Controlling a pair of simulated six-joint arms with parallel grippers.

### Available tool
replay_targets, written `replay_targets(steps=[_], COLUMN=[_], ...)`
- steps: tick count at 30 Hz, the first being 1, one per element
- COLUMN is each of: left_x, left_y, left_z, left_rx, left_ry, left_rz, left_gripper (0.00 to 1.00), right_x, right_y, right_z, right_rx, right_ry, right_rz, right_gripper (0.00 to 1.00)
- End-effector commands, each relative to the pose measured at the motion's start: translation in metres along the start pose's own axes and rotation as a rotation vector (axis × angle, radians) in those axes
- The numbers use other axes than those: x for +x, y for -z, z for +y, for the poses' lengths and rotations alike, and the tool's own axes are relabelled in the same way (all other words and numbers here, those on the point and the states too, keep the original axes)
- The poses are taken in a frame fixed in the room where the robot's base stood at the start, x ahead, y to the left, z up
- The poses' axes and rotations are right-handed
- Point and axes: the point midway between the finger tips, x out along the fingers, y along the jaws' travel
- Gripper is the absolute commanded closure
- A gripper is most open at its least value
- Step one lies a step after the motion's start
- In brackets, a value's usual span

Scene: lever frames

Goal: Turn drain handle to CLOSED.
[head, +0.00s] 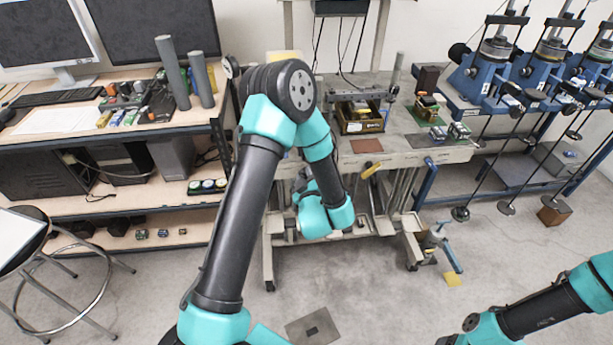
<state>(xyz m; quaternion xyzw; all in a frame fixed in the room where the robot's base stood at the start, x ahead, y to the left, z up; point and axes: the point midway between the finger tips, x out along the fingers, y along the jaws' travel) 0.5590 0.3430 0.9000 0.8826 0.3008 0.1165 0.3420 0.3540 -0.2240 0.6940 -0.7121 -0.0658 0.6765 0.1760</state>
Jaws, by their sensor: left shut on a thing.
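A valve-like fitting with a blue handle (450,257) stands low at the right front leg of the middle bench; it looks like the drain handle. The handle slants down to the right, but I cannot read its labels. A yellow lever (372,170) sticks out under the front of the bench top. My left gripper (303,188) is in front of the bench, left of both handles and apart from them. It is small and partly hidden by my wrist. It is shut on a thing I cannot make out. My right arm shows at the lower right, with its gripper out of view.
The middle bench (400,158) carries a brass-coloured box (362,118) and small parts. Blue lever frames (545,68) with hanging rods and weights stand at the right. A desk and a stool (22,240) are at the left. The floor in front is mostly clear.

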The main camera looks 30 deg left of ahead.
Motion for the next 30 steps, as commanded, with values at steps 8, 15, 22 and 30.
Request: replay_targets(steps=[8,15,22,30], left_x=[-0.0006,-0.0006,-0.0005,-0.0004], left_y=[-0.0002,-0.0002,-0.0002,-0.0001], left_z=[-0.0003,-0.0004,-0.0003,-0.0002], left_rx=[-0.059,-0.062,-0.061,-0.061], left_ry=[0.001,0.001,0.001,0.000], left_rz=[-0.001,-0.001,-0.001,-0.001], left_gripper=[0.96,0.96,0.62,0.57], right_x=[0.0000,0.0000,0.0000,0.0000], right_y=[0.0000,0.0000,0.0000,0.0000], right_z=[0.0000,0.0000,0.0000,0.0000], right_rx=[0.000,0.000,0.000,0.000], right_ry=[0.000,0.000,0.000,0.000], right_rz=[0.000,0.000,0.000,0.000], right_gripper=[0.31,0.31,0.31,0.31])
